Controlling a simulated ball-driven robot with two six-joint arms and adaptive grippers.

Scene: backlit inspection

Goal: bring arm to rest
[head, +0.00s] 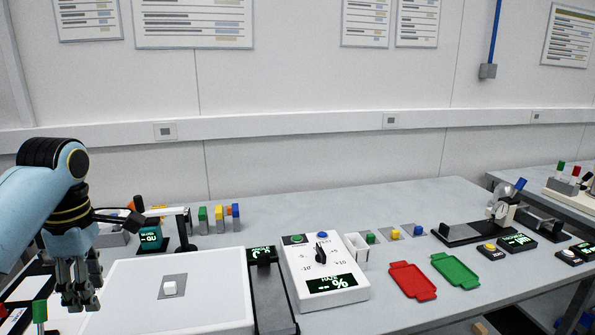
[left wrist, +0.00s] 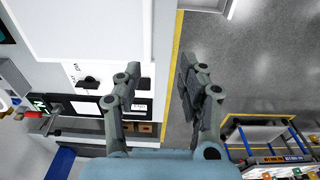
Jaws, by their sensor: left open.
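My left gripper (head: 79,290) hangs at the left side of the head view, fingers pointing down, above the left end of the bench. It also shows in the left wrist view (left wrist: 158,88), with its two fingers apart and nothing between them. In that view the gap lies over the edge of the bench, with grey floor beyond it. My left arm comes in from the left edge of the head view. My right gripper does not show in either view.
A white control box (head: 325,275), a red tray (head: 411,282) and a green tray (head: 455,270) stand farther right. A green-topped post (head: 40,312) is close by the gripper.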

